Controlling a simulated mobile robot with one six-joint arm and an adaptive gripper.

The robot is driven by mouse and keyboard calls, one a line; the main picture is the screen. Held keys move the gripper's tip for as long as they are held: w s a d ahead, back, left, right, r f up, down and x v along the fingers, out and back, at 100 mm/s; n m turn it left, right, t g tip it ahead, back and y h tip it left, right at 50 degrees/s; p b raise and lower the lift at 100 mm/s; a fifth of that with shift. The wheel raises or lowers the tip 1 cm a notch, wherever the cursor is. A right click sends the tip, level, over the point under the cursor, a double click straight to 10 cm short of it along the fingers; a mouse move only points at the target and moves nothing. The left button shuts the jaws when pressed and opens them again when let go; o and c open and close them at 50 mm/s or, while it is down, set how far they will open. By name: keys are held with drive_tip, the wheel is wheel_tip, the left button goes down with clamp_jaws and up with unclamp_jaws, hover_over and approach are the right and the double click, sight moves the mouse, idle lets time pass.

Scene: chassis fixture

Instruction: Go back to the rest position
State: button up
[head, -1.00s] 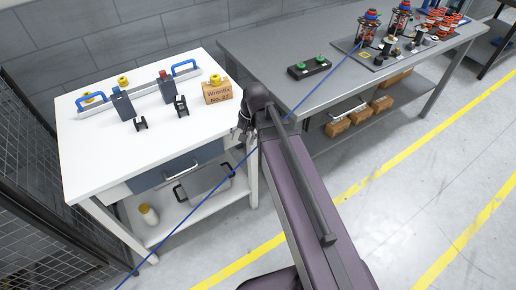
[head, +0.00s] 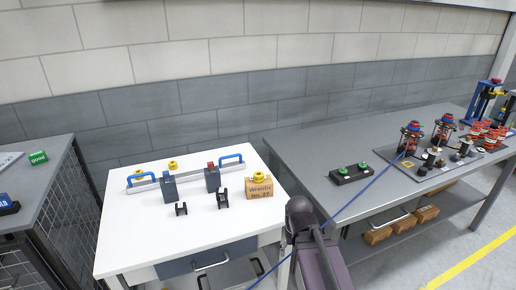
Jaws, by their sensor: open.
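My gripper (head: 288,248) is at the right front corner of the white table (head: 130,245), small and partly hidden by my own dark arm. It looks empty and appears apart from the objects on the table. The chassis fixture is a grey rail (head: 190,179) with blue handles at both ends, lying across the back of the white table. A dark block (head: 169,188) and a second dark block (head: 212,180) with a red top stand along it. Two small black brackets (head: 222,200) stand in front of the rail.
A labelled cardboard box (head: 258,190) with a yellow knob stands at the white table's right. A grey bench (head: 330,205) holds a black button box (head: 350,174) and several red and black parts. A grey cabinet (head: 45,185) stands at left. A blue line crosses near my arm.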

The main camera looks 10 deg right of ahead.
drive_tip(key=shift+r+p, duration=0.8)
drive_tip(key=shift+r, duration=0.4)
